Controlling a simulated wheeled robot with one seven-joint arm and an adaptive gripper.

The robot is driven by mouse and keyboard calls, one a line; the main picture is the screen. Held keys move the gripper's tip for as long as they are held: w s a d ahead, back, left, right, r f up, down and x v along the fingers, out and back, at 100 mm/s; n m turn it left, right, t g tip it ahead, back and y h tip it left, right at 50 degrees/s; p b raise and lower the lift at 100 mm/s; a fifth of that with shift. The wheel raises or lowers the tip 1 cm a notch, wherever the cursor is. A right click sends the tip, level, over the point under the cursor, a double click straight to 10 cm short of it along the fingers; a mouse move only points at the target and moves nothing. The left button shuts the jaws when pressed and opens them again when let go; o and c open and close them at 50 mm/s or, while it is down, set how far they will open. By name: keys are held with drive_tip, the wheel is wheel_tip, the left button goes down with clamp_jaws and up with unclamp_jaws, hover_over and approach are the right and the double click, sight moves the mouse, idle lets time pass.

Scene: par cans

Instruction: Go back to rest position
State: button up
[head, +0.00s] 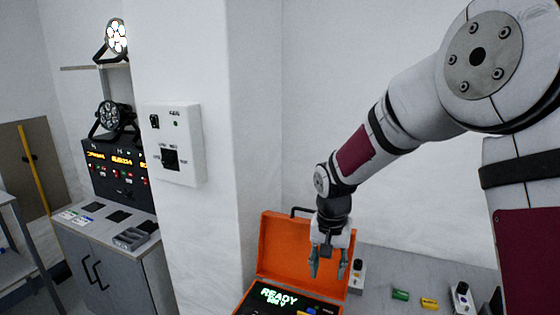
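My gripper (328,272) hangs pointing down in front of the raised lid of the orange case (285,245). Its two fingers are apart, and no object shows between them. The case is open, and its lit panel (282,297) reads "READY" with a smaller line below. The lower part of the case is cut off by the bottom edge of the picture. My arm comes in from the upper right.
A counter (385,268) right of the case bears a green block (400,295), a yellow block (429,303) and small devices. A white wall box (176,144) is on the pillar. Par cans (117,118) stand above a control cabinet (115,265) at left.

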drive_tip(key=s+d+r+t, duration=0.1)
drive_tip(key=s+d+r, duration=0.3)
drive_tip(key=r, duration=0.5)
drive_tip(key=s+d+r+n+t, duration=0.1)
drive_tip(key=s+r, duration=0.4)
drive_tip(key=s, duration=0.6)
drive_tip(key=s+d+r+n+t, duration=0.2)
drive_tip(key=s+r, duration=0.3)
drive_tip(key=s, duration=0.7)
drive_tip(key=shift+d+n+t, duration=0.3)
drive_tip(key=shift+d, duration=0.05)
drive_tip(key=shift+r, duration=0.1)
